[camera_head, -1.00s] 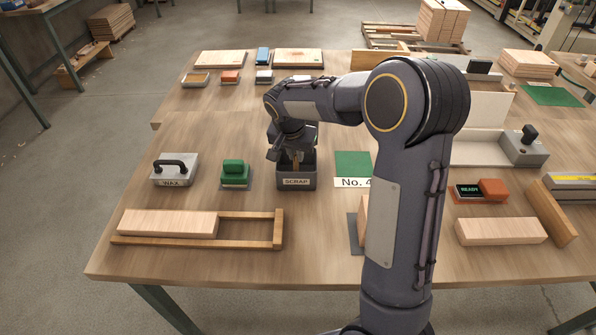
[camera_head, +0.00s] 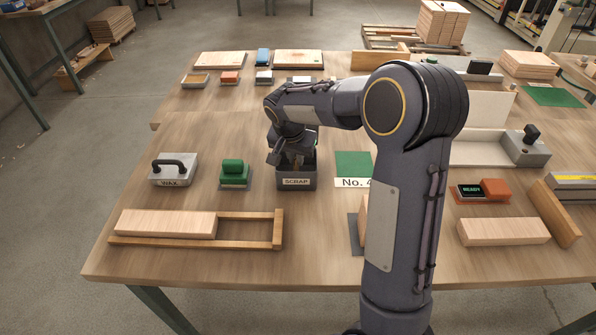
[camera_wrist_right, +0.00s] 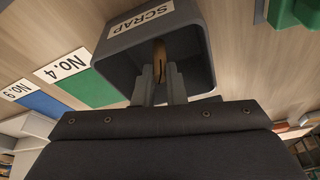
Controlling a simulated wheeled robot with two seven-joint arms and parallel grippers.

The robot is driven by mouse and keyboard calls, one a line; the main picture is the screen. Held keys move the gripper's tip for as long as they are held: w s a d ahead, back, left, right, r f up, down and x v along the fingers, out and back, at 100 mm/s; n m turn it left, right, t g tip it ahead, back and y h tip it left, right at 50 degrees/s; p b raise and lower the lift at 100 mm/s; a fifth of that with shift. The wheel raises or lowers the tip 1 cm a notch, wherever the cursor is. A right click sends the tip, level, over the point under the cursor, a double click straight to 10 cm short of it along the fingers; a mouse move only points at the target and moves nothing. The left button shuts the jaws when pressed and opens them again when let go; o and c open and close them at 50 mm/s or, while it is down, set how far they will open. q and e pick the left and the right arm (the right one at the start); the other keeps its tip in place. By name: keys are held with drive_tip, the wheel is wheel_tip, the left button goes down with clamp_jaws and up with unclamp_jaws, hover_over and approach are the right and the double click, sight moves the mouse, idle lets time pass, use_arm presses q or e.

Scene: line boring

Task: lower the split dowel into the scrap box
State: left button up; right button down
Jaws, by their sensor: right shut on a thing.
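The scrap box (camera_head: 297,183) is a dark grey open box with a SCRAP label, standing on the workbench left of the green mat. My right gripper (camera_head: 291,161) points down into its opening. In the right wrist view the gripper (camera_wrist_right: 160,83) is shut on the split dowel (camera_wrist_right: 159,59), a tan wooden piece with a dark line along it. The dowel is between the fingertips, inside the outline of the scrap box (camera_wrist_right: 120,50). I cannot tell whether it touches the box floor. My left gripper is not in view.
A green-handled block (camera_head: 235,173) and a WAX iron (camera_head: 174,169) stand left of the box. A wooden frame with a pale board (camera_head: 166,224) lies in front. The green mat (camera_head: 353,164) with a No. 4 label is to the right. Bare bench lies before the box.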

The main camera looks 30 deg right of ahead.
drive_tip(key=shift+f+b, duration=0.65)
drive_tip(key=shift+f, duration=0.15)
idle(0.4)
drive_tip(key=c, duration=1.4)
unclamp_jaws()
drive_tip(key=v, duration=0.7)
drive_tip(key=s+a+r+n+t+y, duration=0.1)
drive_tip(key=s+r+n+y, duration=0.1)
drive_tip(key=s, duration=0.5)
drive_tip(key=s+a+r+n+y, duration=0.1)
drive_tip(key=s+a+n+y, duration=0.1)
drive_tip(key=s, duration=0.5)
drive_tip(key=s+a+f+n+t+y, duration=0.1)
drive_tip(key=s+a+n, duration=0.1)
drive_tip(key=s, duration=0.5)
drive_tip(key=s+a+f+n+t+y, duration=0.1)
drive_tip(key=s+a+f+n, duration=0.1)
drive_tip(key=s+a, duration=0.3)
drive_tip(key=shift+s+f, duration=0.25)
drive_tip(key=shift+s, duration=0.65)
